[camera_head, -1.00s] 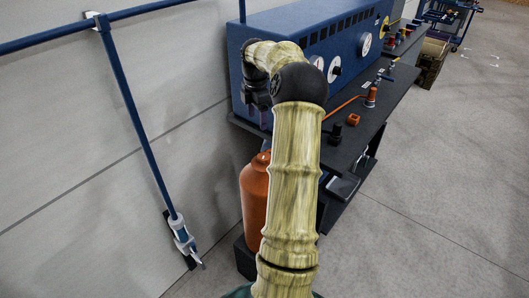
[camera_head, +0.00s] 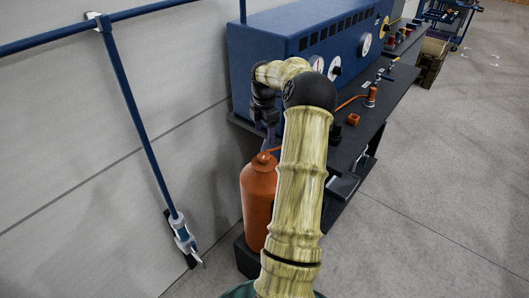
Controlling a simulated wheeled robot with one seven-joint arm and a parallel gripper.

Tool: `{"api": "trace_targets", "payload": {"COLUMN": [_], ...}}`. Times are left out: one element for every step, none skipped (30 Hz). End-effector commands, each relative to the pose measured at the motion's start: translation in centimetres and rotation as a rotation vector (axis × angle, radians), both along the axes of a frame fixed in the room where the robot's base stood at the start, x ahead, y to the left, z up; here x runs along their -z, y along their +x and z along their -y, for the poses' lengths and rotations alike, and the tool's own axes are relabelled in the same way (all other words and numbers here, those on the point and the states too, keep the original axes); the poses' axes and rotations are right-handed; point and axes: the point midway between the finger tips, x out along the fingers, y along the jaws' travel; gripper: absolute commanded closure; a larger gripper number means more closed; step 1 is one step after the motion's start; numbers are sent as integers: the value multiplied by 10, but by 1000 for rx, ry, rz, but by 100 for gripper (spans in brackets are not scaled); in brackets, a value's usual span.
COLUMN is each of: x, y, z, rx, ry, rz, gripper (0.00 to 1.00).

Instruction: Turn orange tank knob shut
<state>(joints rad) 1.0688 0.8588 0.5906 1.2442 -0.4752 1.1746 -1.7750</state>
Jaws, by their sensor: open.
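The orange tank (camera_head: 257,205) stands upright on a dark base beside the wall, in front of the workbench. Its rounded top and small orange cap or knob (camera_head: 263,158) show just left of my arm. My arm reaches forward over the tank's right side and bends down at its far end. My gripper (camera_head: 268,137) points down above and slightly beyond the tank's top, close to the bench's near corner. It is open, and I see nothing between its fingers. Its fingertips are small and dark here, and I cannot tell whether they touch the knob.
A blue machine with gauges (camera_head: 310,50) stands on the dark bench (camera_head: 375,120), which also holds an orange block (camera_head: 353,119) and small fittings.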

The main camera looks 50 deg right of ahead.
Motion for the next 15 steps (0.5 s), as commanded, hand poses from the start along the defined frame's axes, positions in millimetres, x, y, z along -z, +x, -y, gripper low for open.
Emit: {"api": "trace_targets", "payload": {"x": [9, 14, 21, 26, 31, 39, 44, 49, 56, 62, 67, 73, 79, 83, 88], "y": [-1, -1, -1, -1, -1, 0, -1, -1, -1, -1, -1, -1, -1, -1, -1], "z": [-1, -1, -1, -1, -1, -1, -1, -1, -1, -1, -1, -1, -1, -1, -1], "rx": [-1, 0, 0, 0, 0, 0, 0, -1, 0, 1, 1, 0, -1, 0, 1], "ry": [4, 4, 4, 4, 3, 4, 4, 4, 3, 4, 4, 3, 3, 2, 2], "rz": [-2, -2, -2, -2, -3, -2, -2, -2, -2, -3, -2, -2, -2, -1, -1], "gripper": [34, 34, 34, 34, 34, 34, 34, 34, 34, 34, 34, 34, 34, 34, 34]}}
